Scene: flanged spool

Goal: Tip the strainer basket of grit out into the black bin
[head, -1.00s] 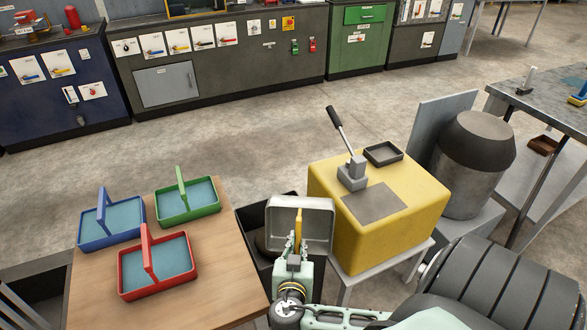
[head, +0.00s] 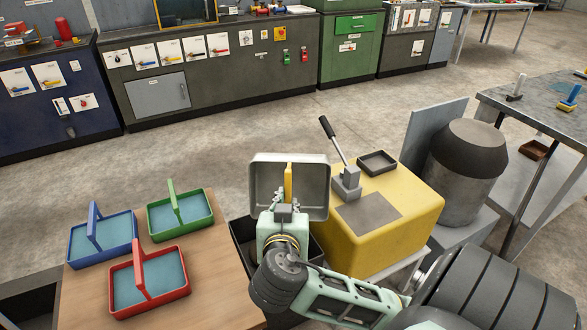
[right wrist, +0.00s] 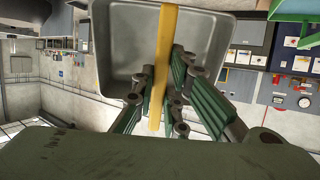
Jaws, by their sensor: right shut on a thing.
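My right gripper (head: 284,205) is shut on the yellow handle (head: 288,181) of a grey metal basket (head: 308,190). In the right wrist view the fingers (right wrist: 158,100) close around the yellow handle (right wrist: 163,60). The basket is tilted on its side, its open side facing me, and its grey inside (right wrist: 125,45) shows no grit where I can see it. The black bin (head: 240,238) stands below and behind my right arm, beside the wooden table; most of its inside is hidden. My left gripper is out of view.
Blue (head: 103,240), green (head: 180,214) and red (head: 150,282) handled baskets with blue-grey insides stand on the wooden table (head: 215,262) at left. A yellow block (head: 400,225) with a lever (head: 333,140) and small dark tray (head: 377,162) stands close at right. A dark-topped drum (head: 465,165) is beyond it.

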